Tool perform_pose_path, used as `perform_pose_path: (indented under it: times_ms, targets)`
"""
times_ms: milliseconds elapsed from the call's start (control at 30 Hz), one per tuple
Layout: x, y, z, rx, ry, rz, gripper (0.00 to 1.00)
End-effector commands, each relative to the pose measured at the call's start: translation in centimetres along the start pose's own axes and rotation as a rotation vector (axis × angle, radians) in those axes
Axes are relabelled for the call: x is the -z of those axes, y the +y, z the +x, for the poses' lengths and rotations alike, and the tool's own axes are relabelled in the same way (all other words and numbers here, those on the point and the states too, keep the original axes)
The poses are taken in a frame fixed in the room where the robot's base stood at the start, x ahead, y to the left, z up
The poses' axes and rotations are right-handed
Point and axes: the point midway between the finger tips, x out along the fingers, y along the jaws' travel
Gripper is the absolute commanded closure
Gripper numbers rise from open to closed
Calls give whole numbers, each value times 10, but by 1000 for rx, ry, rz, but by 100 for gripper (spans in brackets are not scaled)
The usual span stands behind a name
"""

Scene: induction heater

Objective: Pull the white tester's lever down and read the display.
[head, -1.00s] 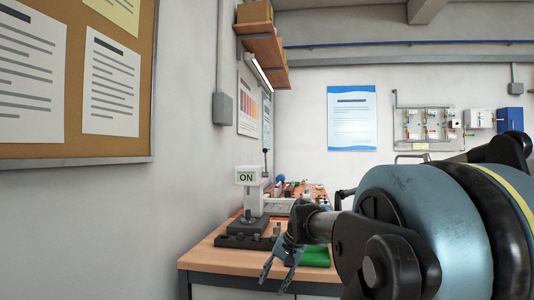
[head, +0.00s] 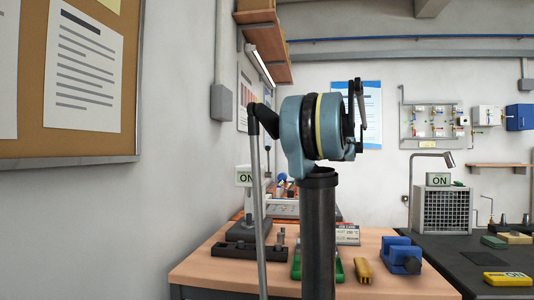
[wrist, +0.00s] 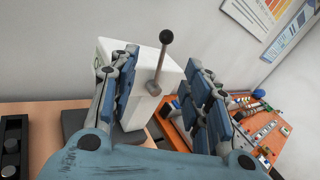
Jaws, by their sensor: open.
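My gripper (wrist: 165,72) is open and empty. Its two blue fingers lie left and right of the lever in the picture; whether either touches it I cannot tell. In the head view my gripper is not clearly visible.
The wooden bench (head: 405,284) also carries a dark block with posts (head: 250,250), a green tray (head: 336,268), a yellow piece (head: 363,270) and a blue vise (head: 401,255). The wall runs close on the left. A dark table (head: 450,262) stands at right.

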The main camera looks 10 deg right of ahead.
Motion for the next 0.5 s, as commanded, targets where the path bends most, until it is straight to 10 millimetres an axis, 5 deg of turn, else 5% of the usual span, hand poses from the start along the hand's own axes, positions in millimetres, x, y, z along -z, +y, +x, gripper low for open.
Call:
perform_pose_path:
  times_ms: [233,500]
  targets:
    - [-4,-10,11,13,-15,23,56]
    - [-4,-11,56,13,-14,22,56]
